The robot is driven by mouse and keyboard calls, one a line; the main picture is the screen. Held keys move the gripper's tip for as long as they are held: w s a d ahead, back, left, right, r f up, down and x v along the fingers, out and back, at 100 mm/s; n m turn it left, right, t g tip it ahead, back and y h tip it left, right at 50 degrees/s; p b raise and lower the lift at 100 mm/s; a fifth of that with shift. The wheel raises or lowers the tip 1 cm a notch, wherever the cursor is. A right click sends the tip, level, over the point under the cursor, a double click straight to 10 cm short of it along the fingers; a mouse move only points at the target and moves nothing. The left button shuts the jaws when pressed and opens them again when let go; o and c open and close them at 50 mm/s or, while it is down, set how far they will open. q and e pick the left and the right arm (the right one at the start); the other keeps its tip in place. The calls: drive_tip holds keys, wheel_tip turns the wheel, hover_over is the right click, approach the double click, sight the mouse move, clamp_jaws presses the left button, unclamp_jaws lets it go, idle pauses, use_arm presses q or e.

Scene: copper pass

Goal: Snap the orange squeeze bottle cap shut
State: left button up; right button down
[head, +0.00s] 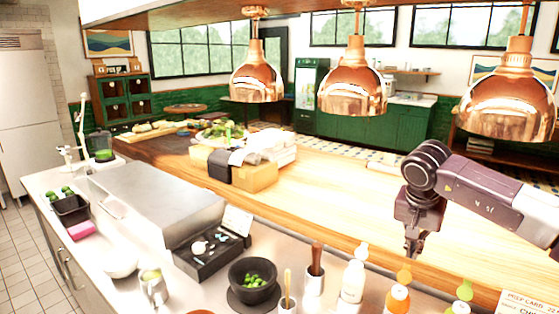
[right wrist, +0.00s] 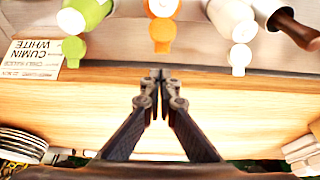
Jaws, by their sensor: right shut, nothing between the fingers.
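The orange squeeze bottle (head: 397,300) stands on the steel counter at the lower right of the head view, cut by the bottom edge. Its round orange cap (head: 404,274) sticks up above the neck; I cannot tell the hinge's exact angle. In the right wrist view the orange bottle (right wrist: 162,7) is at the top middle, with its round cap (right wrist: 162,33) towards my fingers. My right gripper (head: 412,250) is shut and empty, pointing down above the bottle and apart from it. The fingertips (right wrist: 158,75) meet over the wood. My left gripper is out of view.
A white bottle (head: 353,281) and a green bottle (head: 462,306) flank the orange one. A prep card (head: 527,303) stands at right. The wooden pass (head: 330,190) lies behind, mostly clear near the arm. Copper lamps (head: 352,90) hang above.

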drive_tip(key=shift+s, duration=0.1)
idle(0.6)
drive_tip(key=shift+s+a+f+b, duration=0.25)
drive_tip(key=shift+s+a+b, duration=0.2)
drive_tip(key=shift+s+a, duration=0.3)
drive_tip(key=shift+s+a+f+b, duration=0.3)
drive_tip(key=shift+s+a+b, duration=0.2)
drive_tip(key=shift+s, duration=0.4)
drive_tip(key=shift+s+a+f+b, duration=0.25)
drive_tip(key=shift+s+a+b, duration=0.15)
drive_tip(key=shift+s+a, duration=0.4)
drive_tip(key=shift+s, duration=0.1)
drive_tip(key=shift+r, duration=0.15)
drive_tip(key=shift+r+p, duration=1.15)
drive_tip(key=shift+r, duration=0.3)
drive_tip(key=shift+s+f, duration=0.1)
drive_tip(key=shift+s+a+b, duration=0.35)
drive_tip(key=shift+s+a, duration=0.25)
drive_tip(key=shift+s, duration=0.2)
